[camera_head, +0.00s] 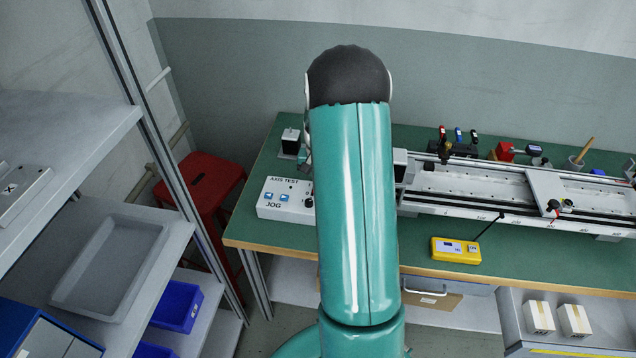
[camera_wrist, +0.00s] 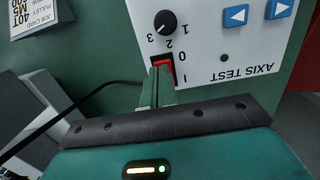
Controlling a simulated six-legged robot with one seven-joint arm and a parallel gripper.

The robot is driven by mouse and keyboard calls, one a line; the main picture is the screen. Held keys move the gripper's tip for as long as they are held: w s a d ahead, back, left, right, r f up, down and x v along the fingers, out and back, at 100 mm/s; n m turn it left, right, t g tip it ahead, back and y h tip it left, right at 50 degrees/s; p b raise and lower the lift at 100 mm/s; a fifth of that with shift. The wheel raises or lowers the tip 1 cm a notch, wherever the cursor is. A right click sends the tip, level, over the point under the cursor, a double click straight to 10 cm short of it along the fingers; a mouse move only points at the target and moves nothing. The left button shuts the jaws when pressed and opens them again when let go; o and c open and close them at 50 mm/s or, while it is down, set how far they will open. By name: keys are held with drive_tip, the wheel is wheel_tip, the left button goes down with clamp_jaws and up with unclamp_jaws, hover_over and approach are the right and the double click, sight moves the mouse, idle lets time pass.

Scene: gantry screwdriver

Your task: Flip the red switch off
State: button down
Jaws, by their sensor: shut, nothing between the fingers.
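The red switch (camera_wrist: 165,62) sits in a dark slot on the white control box (camera_wrist: 205,60), between the marks 0 and I, and appears upside down in the wrist view. My gripper (camera_wrist: 157,74) is shut and empty, its fingertips right at the switch and covering part of it. Whether they touch it, and which way the rocker is tipped, I cannot tell. In the head view the control box (camera_head: 285,212), labelled AXIS TEST and JOG, stands on the left of the green bench. There my arm hides the switch and most of my gripper.
A black knob (camera_wrist: 165,22) and blue arrow buttons (camera_wrist: 235,15) share the panel. A linear gantry rail (camera_head: 470,185) and a yellow handheld device (camera_head: 456,250) are on the bench (camera_head: 420,255) to the right. A red stool (camera_head: 200,185) and grey shelves (camera_head: 75,130) stand left.

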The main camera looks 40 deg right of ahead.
drive_tip(key=shift+w+d+f, duration=0.15)
drive_tip(key=shift+d+f, duration=0.2)
drive_tip(key=shift+f, duration=0.05)
drive_tip(key=shift+w+d+f, duration=0.3)
drive_tip(key=shift+w, duration=0.05)
drive_tip(key=shift+s+a+r, duration=0.1)
drive_tip(key=shift+r, duration=0.3)
wheel_tip(320, 180, up, 14)
drive_tip(key=shift+w+d+r, duration=0.25)
drive_tip(key=shift+w+d, duration=0.1)
drive_tip(key=shift+d, duration=0.05)
drive_tip(key=shift+d, duration=0.1)
